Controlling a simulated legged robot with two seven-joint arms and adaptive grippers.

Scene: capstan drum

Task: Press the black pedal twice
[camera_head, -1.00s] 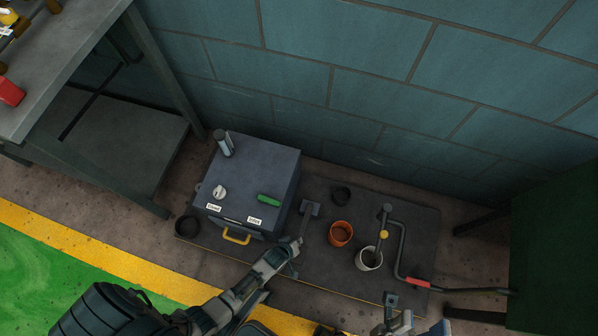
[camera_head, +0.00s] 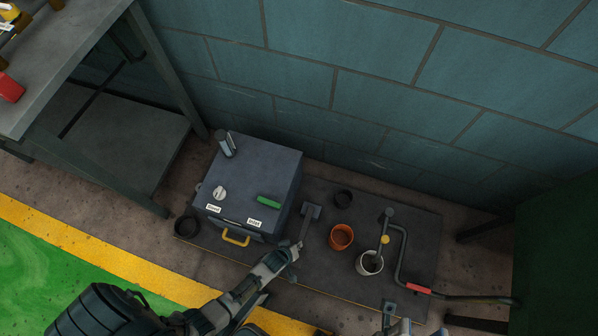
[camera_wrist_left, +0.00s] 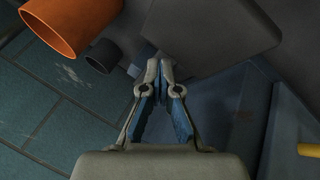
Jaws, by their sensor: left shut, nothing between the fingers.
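The dark pedal (camera_head: 306,223) stands on the dark base plate just right of the grey box, with a square end and a bar running toward me. My left gripper (camera_head: 291,250) is at the near end of this bar, partly covering it. In the left wrist view my left gripper (camera_wrist_left: 161,72) is shut and empty. A wide dark slab (camera_wrist_left: 205,35), likely part of the pedal, lies beyond its fingertips; I cannot tell whether they touch. Part of my right gripper (camera_head: 389,310) shows at the bottom edge, its fingers unclear.
The grey box (camera_head: 262,170) has a yellow handle (camera_head: 236,237) and a green piece (camera_head: 269,202). A workbench (camera_head: 60,65) stands at left.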

